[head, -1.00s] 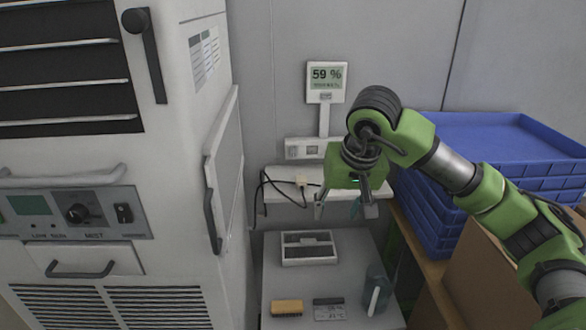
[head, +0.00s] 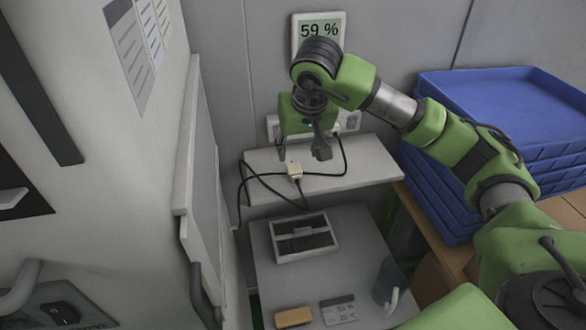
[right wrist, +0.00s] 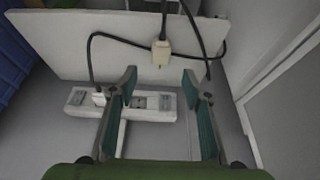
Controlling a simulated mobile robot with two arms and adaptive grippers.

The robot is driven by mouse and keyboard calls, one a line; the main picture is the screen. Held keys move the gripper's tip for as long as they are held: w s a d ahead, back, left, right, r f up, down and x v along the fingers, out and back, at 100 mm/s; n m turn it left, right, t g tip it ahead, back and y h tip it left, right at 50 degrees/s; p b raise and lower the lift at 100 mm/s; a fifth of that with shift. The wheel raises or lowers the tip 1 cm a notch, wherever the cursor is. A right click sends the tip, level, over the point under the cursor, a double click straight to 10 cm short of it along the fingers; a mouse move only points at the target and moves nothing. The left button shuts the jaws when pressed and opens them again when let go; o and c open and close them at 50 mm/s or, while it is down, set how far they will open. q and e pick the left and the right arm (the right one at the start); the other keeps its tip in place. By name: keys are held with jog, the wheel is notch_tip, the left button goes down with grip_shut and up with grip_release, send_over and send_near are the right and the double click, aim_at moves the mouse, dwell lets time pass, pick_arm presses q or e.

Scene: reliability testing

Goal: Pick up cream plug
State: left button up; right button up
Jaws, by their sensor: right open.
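The cream plug (head: 294,170) is a small block on the pale wall shelf (head: 340,180), with a black cable running from it. It also shows in the right wrist view (right wrist: 160,52), above the gap between my fingertips. My right gripper (head: 302,154) is open and empty, with its fingers pointing down close to the plug in the head view. In the right wrist view both teal-padded fingers (right wrist: 159,78) are spread, with nothing between them. I cannot tell the exact height of the fingers over the shelf. My left gripper is not in view.
A socket strip (right wrist: 145,106) with a plugged-in cable is at the wall behind the shelf. A humidity display (head: 320,32) hangs above. Blue trays (head: 500,110) are stacked at right, a white cabinet (head: 120,190) stands at left. A box (head: 303,237) sits below the shelf.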

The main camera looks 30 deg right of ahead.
aim_at(295, 169)
jog(key=x, duration=0.4)
jog(key=shift+w+f, duration=0.1)
jog(key=shift+w, duration=0.05)
jog(key=shift+f+p, duration=0.25)
jog(key=shift+p, duration=0.2)
jog(key=p+x, duration=0.1)
jog(key=x, duration=0.3)
jog(key=shift+a+f, duration=0.1)
jog(key=shift+f, duration=0.25)
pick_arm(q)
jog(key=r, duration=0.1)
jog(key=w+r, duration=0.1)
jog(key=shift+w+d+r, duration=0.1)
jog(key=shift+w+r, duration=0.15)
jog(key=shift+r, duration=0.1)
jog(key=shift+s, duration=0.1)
pick_arm(e)
jog(key=c, duration=1.2)
